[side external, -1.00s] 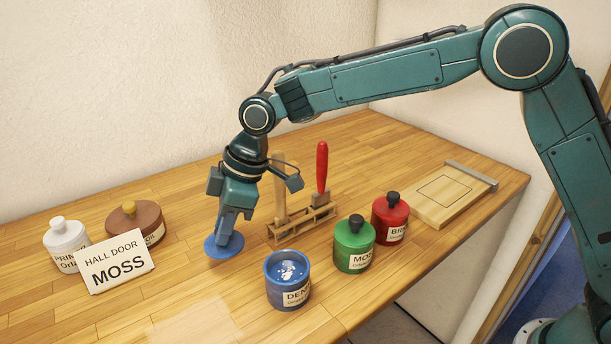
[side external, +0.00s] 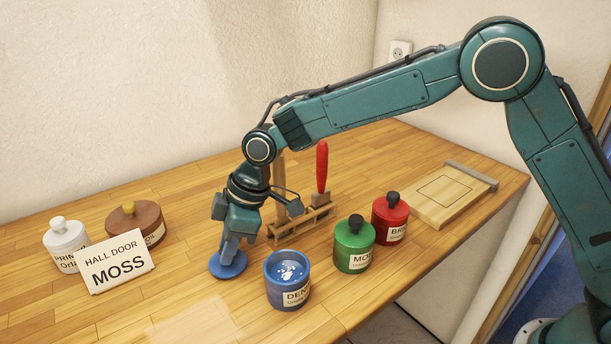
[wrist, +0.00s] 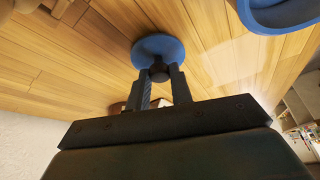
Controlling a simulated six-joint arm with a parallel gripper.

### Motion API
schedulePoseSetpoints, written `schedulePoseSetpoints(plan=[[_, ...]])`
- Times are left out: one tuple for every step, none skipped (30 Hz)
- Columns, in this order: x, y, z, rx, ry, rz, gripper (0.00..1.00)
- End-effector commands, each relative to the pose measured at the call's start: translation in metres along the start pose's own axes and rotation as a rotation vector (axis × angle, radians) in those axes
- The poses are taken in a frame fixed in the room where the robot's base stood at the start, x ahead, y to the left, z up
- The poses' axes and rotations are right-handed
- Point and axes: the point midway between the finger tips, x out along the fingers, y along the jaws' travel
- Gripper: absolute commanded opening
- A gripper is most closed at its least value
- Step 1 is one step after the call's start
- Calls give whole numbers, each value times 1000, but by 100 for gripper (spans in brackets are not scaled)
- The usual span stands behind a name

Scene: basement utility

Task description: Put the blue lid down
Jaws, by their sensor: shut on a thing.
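The blue lid (side external: 229,267) is a round disc with a dark knob, at or just above the wooden bench, left of the open blue pot (side external: 288,284). My gripper (side external: 230,252) points down and is shut on the lid's knob. In the wrist view the fingers (wrist: 161,86) grip the dark knob, with the blue lid (wrist: 158,47) beyond it. I cannot tell for sure whether the lid touches the bench. The blue pot has no lid on and shows a white patch inside; its rim also shows in the wrist view (wrist: 280,18).
A green pot (side external: 354,245) and a red pot (side external: 390,217) stand to the right. A rack (side external: 303,222) with a red-handled brush (side external: 322,168) is behind. A MOSS card (side external: 115,262), a white pot (side external: 65,243) and a brown pot (side external: 137,224) stand left. A wooden board (side external: 448,197) lies far right.

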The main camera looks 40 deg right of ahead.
Motion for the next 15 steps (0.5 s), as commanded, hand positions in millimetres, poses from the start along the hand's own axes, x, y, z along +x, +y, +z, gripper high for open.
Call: schedulePoseSetpoints(plan=[[0,0,0,0,0,0,0],[0,0,0,0,0,0,0],[1,0,0,0,0,0,0],[1,0,0,0,0,0,0],[2,0,1,0,0,0,0],[3,0,1,0,0,0,0],[3,0,1,0,0,0,26],[2,0,1,0,0,0,32],[2,0,1,0,0,0,40],[2,0,1,0,0,0,44],[2,0,1,0,0,0,44],[2,0,1,0,0,0,44],[2,0,1,0,0,0,44],[2,0,1,0,0,0,44],[2,0,1,0,0,0,44]])
